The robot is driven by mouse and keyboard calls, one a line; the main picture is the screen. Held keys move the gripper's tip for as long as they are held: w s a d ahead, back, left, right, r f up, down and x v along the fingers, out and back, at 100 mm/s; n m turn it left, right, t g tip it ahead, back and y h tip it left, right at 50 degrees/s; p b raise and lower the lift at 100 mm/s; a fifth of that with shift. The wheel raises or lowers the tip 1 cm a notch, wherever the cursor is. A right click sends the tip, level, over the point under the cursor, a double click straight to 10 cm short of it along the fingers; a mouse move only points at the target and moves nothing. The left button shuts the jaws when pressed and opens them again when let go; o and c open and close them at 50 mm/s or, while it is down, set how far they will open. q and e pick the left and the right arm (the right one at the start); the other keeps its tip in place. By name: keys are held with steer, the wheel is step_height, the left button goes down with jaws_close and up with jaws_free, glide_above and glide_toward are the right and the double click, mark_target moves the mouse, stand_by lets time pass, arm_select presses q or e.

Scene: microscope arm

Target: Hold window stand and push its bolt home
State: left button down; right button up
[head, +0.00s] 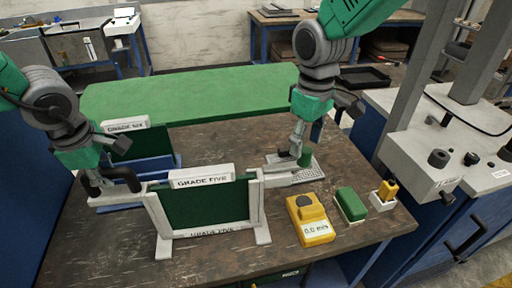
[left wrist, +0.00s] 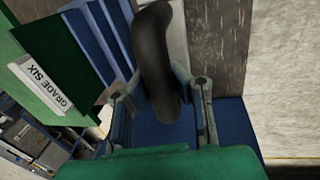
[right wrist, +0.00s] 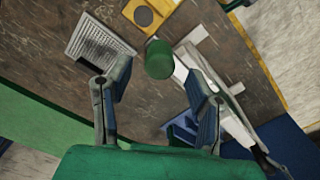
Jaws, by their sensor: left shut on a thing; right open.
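The window stand (head: 262,208) is a white frame around a dark green panel marked GRADE FIVE, upright on the brown table. A black curved handle (head: 122,178) sticks out at its left side. My left gripper (head: 98,188) is shut on this handle; it also shows between the fingers in the left wrist view (left wrist: 158,60). The bolt's green knob (head: 305,157) is at the stand's right, by a white bar (head: 282,180). My right gripper (head: 295,142) is open just above the knob. In the right wrist view the knob (right wrist: 158,58) appears between and beyond the spread fingertips, not gripped.
A GRADE SIX panel (head: 125,146) stands in a blue base behind left. A grey grille plate (head: 312,172) lies by the knob. A yellow meter (head: 310,222), a green block (head: 349,204) and a white holder (head: 379,203) stand front right. The back table area is clear.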

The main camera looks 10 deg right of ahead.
mark_target(305, 149)
steer(key=shift+f, duration=1.55)
steer(key=shift+c, duration=0.5)
jaws_close()
steer(key=shift+w+a, duration=0.15)
steer(key=shift+a, duration=2.75)
steer(key=shift+o, duration=0.5)
jaws_free()
steer(key=shift+d, duration=0.1)
steer(key=shift+d+r, duration=0.1)
steer(key=shift+r, duration=0.05)
step_height(305, 149, up, 12)
